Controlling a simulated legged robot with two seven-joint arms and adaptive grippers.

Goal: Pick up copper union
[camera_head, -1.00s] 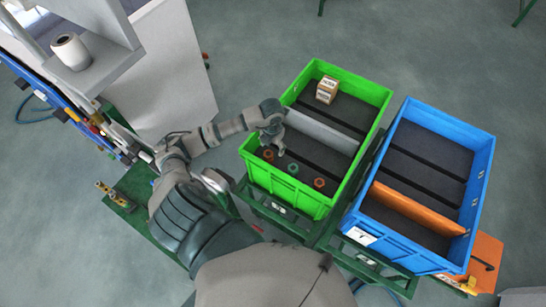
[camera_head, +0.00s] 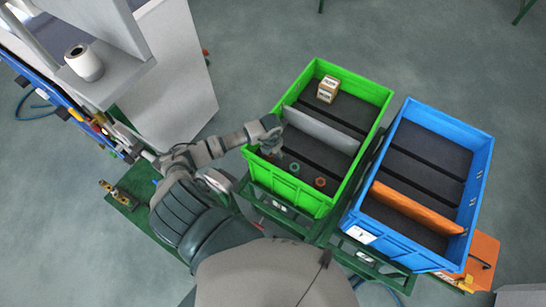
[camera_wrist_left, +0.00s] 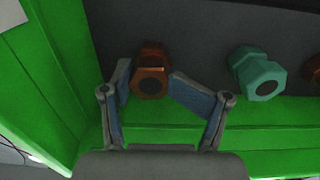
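A copper-brown union (camera_wrist_left: 151,72) with a hexagonal end lies in the green bin, near its corner. In the left wrist view it sits between the fingertips of my left gripper (camera_wrist_left: 148,88). The left finger is close to its side, and the fingers stand apart; I cannot tell whether they touch it. In the head view my left gripper (camera_head: 272,150) reaches down into the bin's near left corner and hides most of this union. A teal union (camera_head: 294,168) and a reddish-brown one (camera_head: 320,182) lie to the right; the teal one also shows in the wrist view (camera_wrist_left: 257,75). My right gripper is not in view.
The green bin's wall (camera_head: 290,195) rises close beside the unions. A grey divider (camera_head: 322,128) crosses the bin, with a small box (camera_head: 328,89) beyond it. A blue bin (camera_head: 435,112) with an orange divider (camera_head: 417,208) stands to the right.

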